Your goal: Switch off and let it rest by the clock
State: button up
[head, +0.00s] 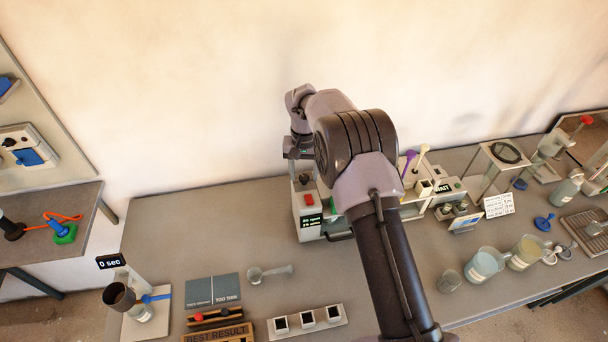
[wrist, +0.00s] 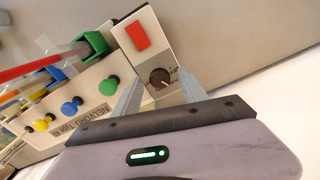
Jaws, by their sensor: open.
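My gripper (wrist: 160,80) is open, with its two grey fingers on either side of a dark round knob (wrist: 161,77) on a pale device. I cannot tell whether they touch the knob. A red rectangular button (wrist: 136,37) sits beside the knob; it also shows in the head view (head: 309,199). Below it in the head view is a dark display with small green text (head: 311,221), too small to read surely. My arm hides part of the device. A display reading "WAIT" (head: 443,188) stands to its right, and a "0 sec" display (head: 111,262) stands at far left.
Green (wrist: 109,86), blue (wrist: 72,106) and yellow (wrist: 43,122) knobs line the neighbouring panel. Cups (head: 486,263) and glassware crowd the bench's right side.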

jog(key=shift+f, duration=0.25)
grip_shut()
jog(key=shift+n, duration=0.3)
jog(key=n+p, duration=0.1)
jog(key=n, duration=0.4)
jog(key=shift+r+p, duration=0.1)
jog(key=shift+p, duration=0.25)
jog(key=n+p, duration=0.1)
jog(key=n, duration=0.5)
jog(key=shift+n, duration=0.3)
grip_release()
